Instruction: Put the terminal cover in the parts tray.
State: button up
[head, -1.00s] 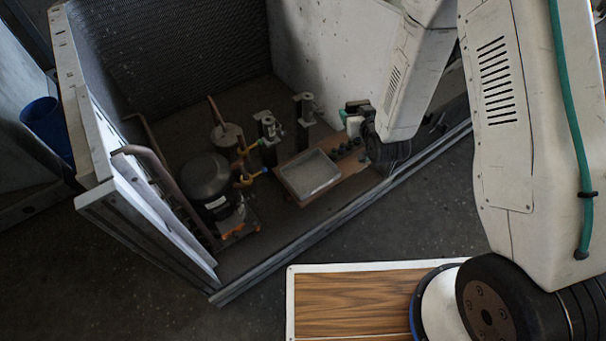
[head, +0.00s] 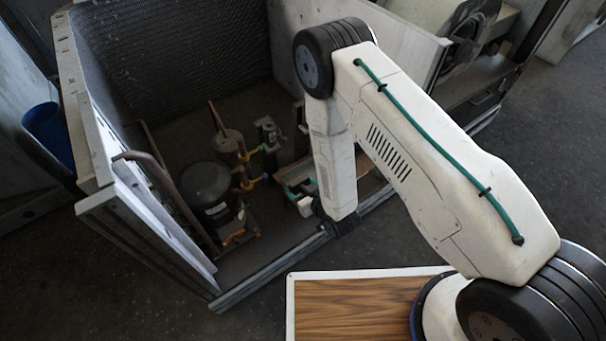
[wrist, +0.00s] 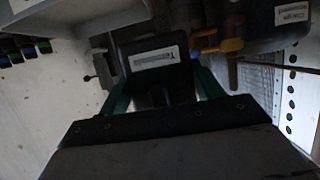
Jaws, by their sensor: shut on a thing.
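The terminal cover (wrist: 150,62), a dark box with a white label, shows in the wrist view between the green fingers of my gripper (wrist: 160,84). My gripper is shut on it. In the head view my gripper (head: 298,190) hangs inside the open housing, at the near side of the parts tray (head: 297,168). The shallow grey tray is partly hidden behind my gripper and arm. The cover is too small and dark to make out clearly in the head view, and I cannot tell its height above the tray.
A black compressor (head: 207,188) with copper pipes stands left of my gripper. Valves (head: 268,132) stand behind it. The housing's front rail (head: 270,275) runs below my arm. In the wrist view, a yellow fitting (wrist: 228,46) is close right of the cover.

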jog(key=w+f, duration=0.1)
jog(key=w, duration=0.2)
jog(key=w+f, duration=0.1)
jog(key=w, duration=0.2)
jog(key=w+f, duration=0.2)
jog(key=w, duration=0.1)
jog(key=shift+d, duration=0.15)
jog(key=shift+f, duration=0.15)
jog(key=shift+f, duration=0.1)
jog(key=shift+f, duration=0.4)
jog(key=shift+f, duration=0.1)
jog(key=o, duration=1)
